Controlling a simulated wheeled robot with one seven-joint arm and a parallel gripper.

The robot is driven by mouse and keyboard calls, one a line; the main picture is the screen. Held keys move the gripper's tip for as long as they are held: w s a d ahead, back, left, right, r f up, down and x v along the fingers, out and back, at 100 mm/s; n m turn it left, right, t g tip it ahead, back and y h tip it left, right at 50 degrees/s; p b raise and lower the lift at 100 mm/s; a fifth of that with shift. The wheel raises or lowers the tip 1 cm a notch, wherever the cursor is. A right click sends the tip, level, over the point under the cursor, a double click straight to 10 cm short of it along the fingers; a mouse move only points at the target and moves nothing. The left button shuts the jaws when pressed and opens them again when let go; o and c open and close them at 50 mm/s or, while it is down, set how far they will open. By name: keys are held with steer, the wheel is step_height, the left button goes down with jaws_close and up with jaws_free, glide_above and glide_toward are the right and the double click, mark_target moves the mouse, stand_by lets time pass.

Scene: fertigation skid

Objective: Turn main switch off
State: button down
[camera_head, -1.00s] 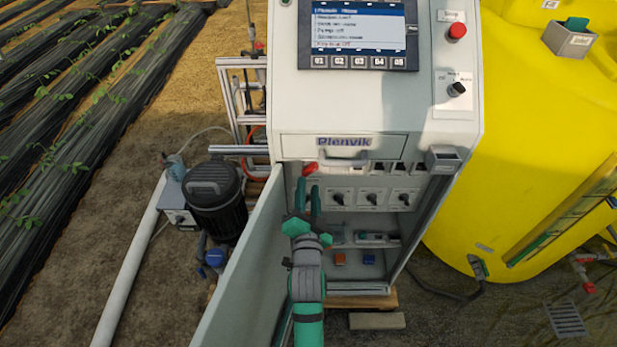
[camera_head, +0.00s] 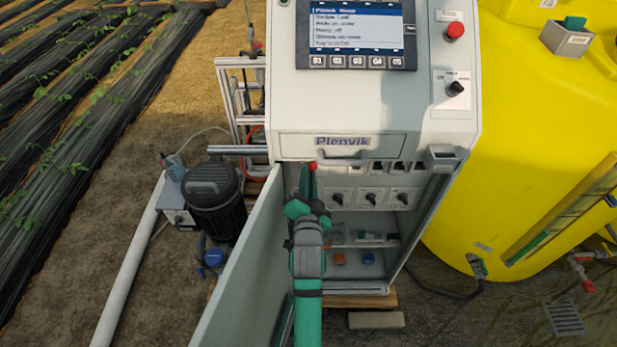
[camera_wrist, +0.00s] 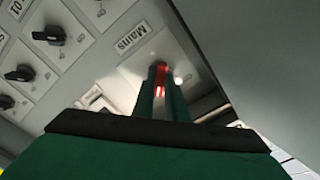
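The main switch (camera_wrist: 161,69) has a red handle and sits on a light plate marked "Mains" in the wrist view. In the head view only a small red part of the main switch (camera_head: 313,166) shows at the upper left inside the open cabinet. My gripper (camera_wrist: 160,82) has its two green fingers on either side of the red handle, close together, with red showing between them. In the head view my gripper (camera_head: 308,172) reaches up into the cabinet, its fingers narrowly spaced at the switch. The fingers hide most of the handle.
The cabinet door (camera_head: 245,265) stands open to the left of my arm. Several black selector knobs (camera_head: 371,198) sit right of the switch. A drawer front marked "Plenvik" (camera_head: 375,146) overhangs above. A yellow tank (camera_head: 540,130) stands at the right, a black pump (camera_head: 215,195) at the left.

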steer(key=shift+n, duration=0.4)
steer(key=shift+d+n, duration=0.15)
steer(key=shift+n, duration=8.55)
steer(key=c, duration=1.8)
jaws_free()
steer(key=shift+w, duration=0.1)
steer(key=shift+o, duration=0.2)
